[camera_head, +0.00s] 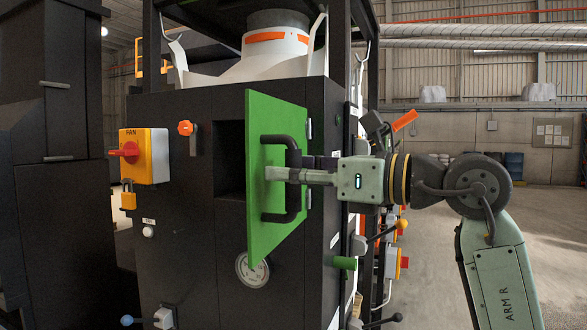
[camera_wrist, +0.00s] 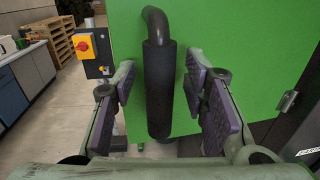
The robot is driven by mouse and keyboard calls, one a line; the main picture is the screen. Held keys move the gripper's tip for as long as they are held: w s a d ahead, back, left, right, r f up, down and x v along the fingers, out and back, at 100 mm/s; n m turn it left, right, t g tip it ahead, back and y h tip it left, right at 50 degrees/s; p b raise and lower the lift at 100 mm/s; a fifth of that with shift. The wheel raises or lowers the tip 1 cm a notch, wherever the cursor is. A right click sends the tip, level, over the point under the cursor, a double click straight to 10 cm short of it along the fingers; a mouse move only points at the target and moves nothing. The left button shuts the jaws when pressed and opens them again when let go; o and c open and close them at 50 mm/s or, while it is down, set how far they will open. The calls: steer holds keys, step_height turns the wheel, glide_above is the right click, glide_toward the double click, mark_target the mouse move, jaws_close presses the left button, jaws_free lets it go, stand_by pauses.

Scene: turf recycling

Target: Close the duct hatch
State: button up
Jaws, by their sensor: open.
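The green duct hatch (camera_head: 260,225) stands swung open, hinged on its right side, with the dark square duct opening (camera_head: 230,160) showing to its left in the head view. A black bar handle (camera_head: 292,205) is fixed upright on the hatch; in the wrist view this handle (camera_wrist: 160,88) runs vertically in front of the green panel (camera_wrist: 240,50). My gripper (camera_head: 270,174) is at the handle, reaching from the right. In the wrist view my gripper (camera_wrist: 162,105) is open, with one purple-padded finger on each side of the handle and gaps between pads and bar.
A gauge (camera_head: 252,270) sits below the hatch. Open floor lies at right.

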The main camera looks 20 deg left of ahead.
steer(key=shift+c, duration=0.2)
jaws_close()
stand_by(0.6)
